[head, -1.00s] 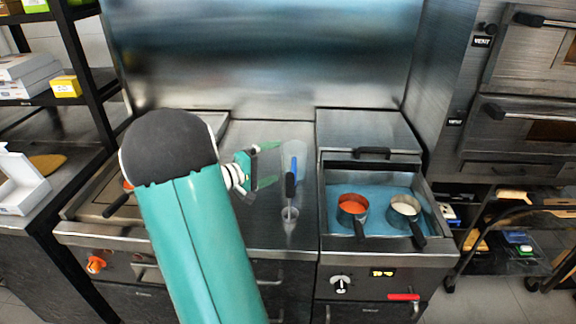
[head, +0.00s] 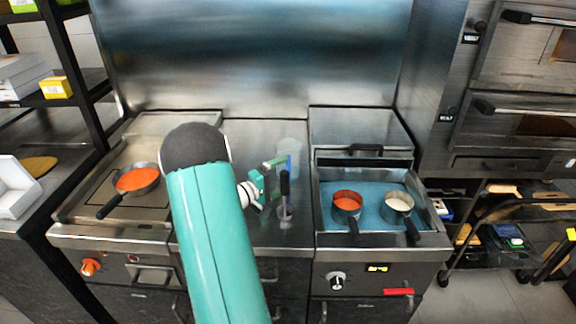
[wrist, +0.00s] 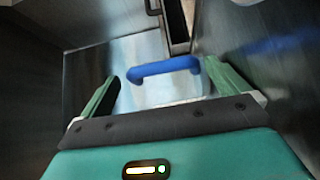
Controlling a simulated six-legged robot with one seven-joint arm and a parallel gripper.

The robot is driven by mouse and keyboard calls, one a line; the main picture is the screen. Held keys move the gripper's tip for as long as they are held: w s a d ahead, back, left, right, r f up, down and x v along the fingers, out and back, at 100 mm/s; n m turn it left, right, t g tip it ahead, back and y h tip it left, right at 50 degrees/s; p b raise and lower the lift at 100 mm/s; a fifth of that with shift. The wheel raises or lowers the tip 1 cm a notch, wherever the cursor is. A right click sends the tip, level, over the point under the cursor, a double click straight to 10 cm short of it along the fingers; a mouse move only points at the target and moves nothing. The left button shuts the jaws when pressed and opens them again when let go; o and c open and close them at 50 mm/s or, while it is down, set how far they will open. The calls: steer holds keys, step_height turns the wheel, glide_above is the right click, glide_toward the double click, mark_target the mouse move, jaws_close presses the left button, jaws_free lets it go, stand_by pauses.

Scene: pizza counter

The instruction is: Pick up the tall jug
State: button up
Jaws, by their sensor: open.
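My gripper (head: 281,172) has green fingers and is open. In the head view it is at the jug's near side and partly hides it. In the wrist view the fingers (wrist: 162,76) are on either side of the handle. I cannot tell whether either finger touches it.
A small cup (head: 285,213) with an upright dark handle stands close in front of my gripper. A pan of red sauce (head: 137,179) is at left. Two small pots, one red (head: 347,202) and one white (head: 398,203), sit in the blue well at right.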

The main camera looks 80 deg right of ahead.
steer(key=x, duration=0.4)
steer(key=shift+s, duration=0.2)
steer(key=c, duration=1)
steer(key=shift+r, duration=0.2)
